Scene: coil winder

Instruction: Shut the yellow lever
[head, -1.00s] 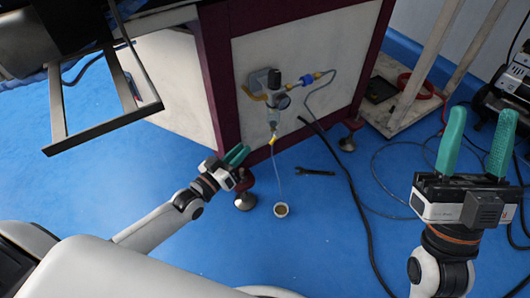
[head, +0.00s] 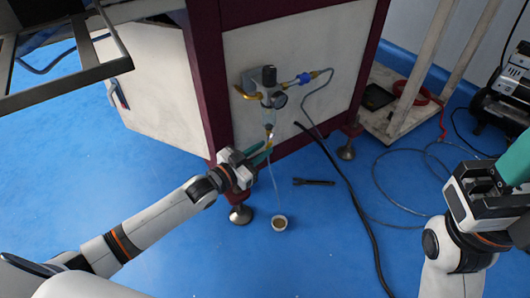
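A small yellow lever (head: 269,129) sits at the bottom of the clear bowl of an air filter unit (head: 268,92) on the cabinet's white panel. A thin clear tube hangs from it toward a small cup (head: 279,223) on the floor. My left gripper (head: 268,152) has green fingers, slightly apart and empty, just below the lever. I cannot tell whether a fingertip touches the lever or tube. My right gripper (head: 515,165) is at the right edge, partly cut off, its green fingers apart, far from the lever.
The cabinet's dark red post (head: 208,75) stands close beside my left gripper. A metal foot (head: 240,214) is below it. A wrench (head: 313,182) and a black cable (head: 350,190) lie on the blue floor. A grey frame (head: 70,75) juts in at upper left.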

